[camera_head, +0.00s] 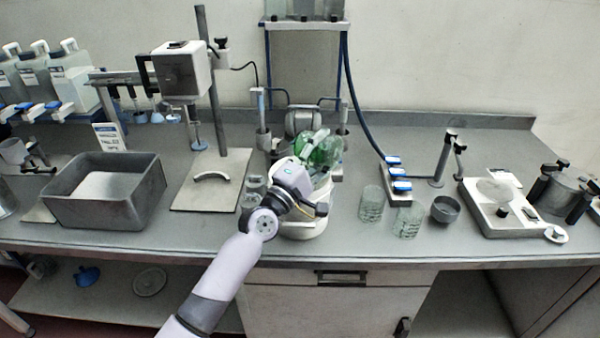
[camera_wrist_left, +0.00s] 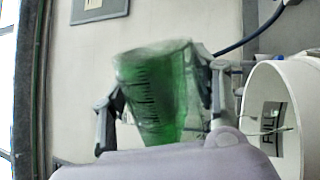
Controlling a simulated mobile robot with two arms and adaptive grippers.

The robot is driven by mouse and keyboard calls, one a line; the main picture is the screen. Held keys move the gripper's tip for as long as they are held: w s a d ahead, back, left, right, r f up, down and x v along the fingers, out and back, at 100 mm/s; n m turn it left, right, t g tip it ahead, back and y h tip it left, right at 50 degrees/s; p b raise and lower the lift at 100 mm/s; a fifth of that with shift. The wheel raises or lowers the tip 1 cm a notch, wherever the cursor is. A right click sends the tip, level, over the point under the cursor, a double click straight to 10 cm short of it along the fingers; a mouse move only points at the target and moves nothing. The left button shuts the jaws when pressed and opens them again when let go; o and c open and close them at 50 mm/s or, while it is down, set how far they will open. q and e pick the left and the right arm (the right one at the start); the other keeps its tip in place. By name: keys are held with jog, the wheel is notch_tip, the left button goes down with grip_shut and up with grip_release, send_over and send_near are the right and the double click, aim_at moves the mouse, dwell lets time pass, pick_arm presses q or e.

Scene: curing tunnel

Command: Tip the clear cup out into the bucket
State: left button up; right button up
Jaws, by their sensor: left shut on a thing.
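The clear cup (camera_head: 318,152) has green contents and is in my left gripper (camera_head: 312,160), above the white bucket (camera_head: 302,228). In the left wrist view the cup (camera_wrist_left: 158,90) sits between the two fingers of my left gripper (camera_wrist_left: 162,102), which are shut on it. The cup looks tilted well over relative to the bucket (camera_wrist_left: 257,100), which shows on its side at the right of that view. My wrist hides part of the bucket and its opening in the head view. I cannot tell whether liquid is flowing. My right gripper is not in view.
Two clear glasses (camera_head: 371,203) and a dark bowl (camera_head: 445,209) stand right of the bucket. A grey bin (camera_head: 105,205) and a stand with a base plate (camera_head: 210,185) are at the left. A scale-like device (camera_head: 500,208) is at the right. A blue hose hangs behind.

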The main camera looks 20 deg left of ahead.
aim_at(306, 141)
pick_arm(q)
jog(key=shift+w+a+f+n+t+y, duration=0.15)
jog(key=shift+a+f+n+y, duration=0.1)
jog(key=shift+n, duration=0.35)
jog(key=shift+s+a+f+n+t+y, duration=0.15)
jog(key=shift+n+y, duration=0.1)
jog(key=shift+n, duration=0.35)
jog(key=shift+w+a+r+n+y, duration=0.2)
jog(key=shift+n+y, duration=0.1)
jog(key=shift+n, duration=0.4)
jog(key=shift+a+r+n+y+p, duration=0.25)
jog(key=shift+n+p, duration=0.2)
jog(key=shift+n, duration=0.25)
jog(key=shift+a+r+n+y+p, duration=0.15)
jog(key=shift+n+y+p, duration=0.25)
jog(key=shift+n, duration=0.3)
jog(key=shift+w+a+r+n+t+y+p, duration=0.15)
jog(key=shift+a+n+y+p, duration=0.15)
jog(key=shift+n, duration=0.4)
jog(key=shift+w+a+f+n+t+y+p, duration=0.15)
jog(key=shift+a+n+p, duration=0.15)
jog(key=shift+n, duration=0.4)
jog(key=shift+a+r+n+y+p, duration=0.15)
jog(key=shift+a+n+y+p, duration=0.2)
jog(key=shift+n+p, duration=0.35)
jog(key=shift+a+r+n+y+p, duration=0.15)
jog(key=shift+a+n+y+p, duration=0.2)
jog(key=shift+n, duration=0.65)
jog(key=shift+d+f, duration=0.1)
jog(key=shift+f, duration=0.05)
